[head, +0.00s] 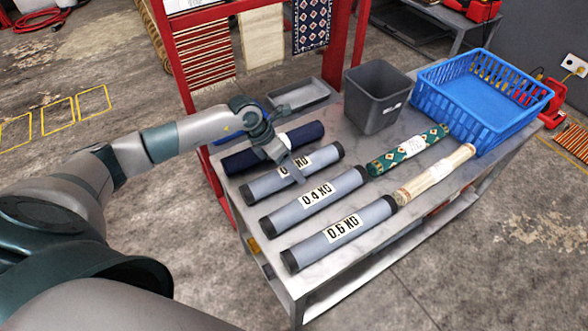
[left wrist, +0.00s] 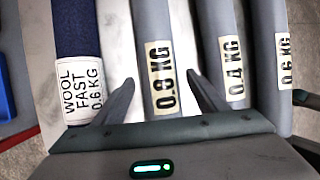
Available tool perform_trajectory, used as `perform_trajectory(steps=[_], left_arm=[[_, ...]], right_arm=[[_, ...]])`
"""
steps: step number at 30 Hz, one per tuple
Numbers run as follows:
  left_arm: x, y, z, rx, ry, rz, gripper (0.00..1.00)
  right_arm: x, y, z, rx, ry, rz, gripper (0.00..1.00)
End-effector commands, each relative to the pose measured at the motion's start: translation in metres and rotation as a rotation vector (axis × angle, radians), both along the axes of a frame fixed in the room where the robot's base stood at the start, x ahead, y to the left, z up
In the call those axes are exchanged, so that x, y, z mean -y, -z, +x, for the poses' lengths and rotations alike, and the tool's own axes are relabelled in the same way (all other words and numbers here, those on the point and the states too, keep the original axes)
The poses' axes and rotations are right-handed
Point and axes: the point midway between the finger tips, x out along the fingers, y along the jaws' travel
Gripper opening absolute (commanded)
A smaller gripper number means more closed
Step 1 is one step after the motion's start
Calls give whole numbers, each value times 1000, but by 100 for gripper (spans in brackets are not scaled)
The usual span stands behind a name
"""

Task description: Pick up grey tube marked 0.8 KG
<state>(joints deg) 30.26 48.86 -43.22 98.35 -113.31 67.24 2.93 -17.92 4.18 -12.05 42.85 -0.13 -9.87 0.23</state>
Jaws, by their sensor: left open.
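The grey tube marked 0.8 KG (head: 320,160) lies on the metal table with dark end caps, and its label is partly hidden behind my left gripper in the head view. In the left wrist view the same tube (left wrist: 155,25) runs between the two fingers, its label readable. My left gripper (head: 294,176) is open above this tube, with one finger to each side of it in the left wrist view (left wrist: 160,80). No grip on the tube shows.
Grey tubes marked 0.4 KG (head: 340,188) and 0.6 KG (head: 365,217) lie alongside. A navy roll (head: 306,133) lies on the other side, labelled WOOL FAST 0.6 KG. Green (head: 390,160) and beige rolls (head: 450,164), a grey bin (head: 372,108), tray (head: 310,98) and blue basket (head: 440,98) stand beyond.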

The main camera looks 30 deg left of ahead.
Motion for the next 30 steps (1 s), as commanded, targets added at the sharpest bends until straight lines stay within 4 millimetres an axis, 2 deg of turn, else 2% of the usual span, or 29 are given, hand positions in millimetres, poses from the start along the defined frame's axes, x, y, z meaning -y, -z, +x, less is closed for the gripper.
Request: perform_trajectory(steps=[7,14,22,23,30], left_arm=[[0,1,0,0,0,0,66],[0,1,0,0,0,0,66],[0,1,0,0,0,0,4],[0,1,0,0,0,0,0],[1,-1,2,5,0,-2,0]], right_arm=[[0,-1,10,10,1,-1,31],[0,-1,8,9,1,0,31],[0,0,0,2,1,0,31],[0,0,0,2,1,1,31],[0,0,-2,0,1,0,31]])
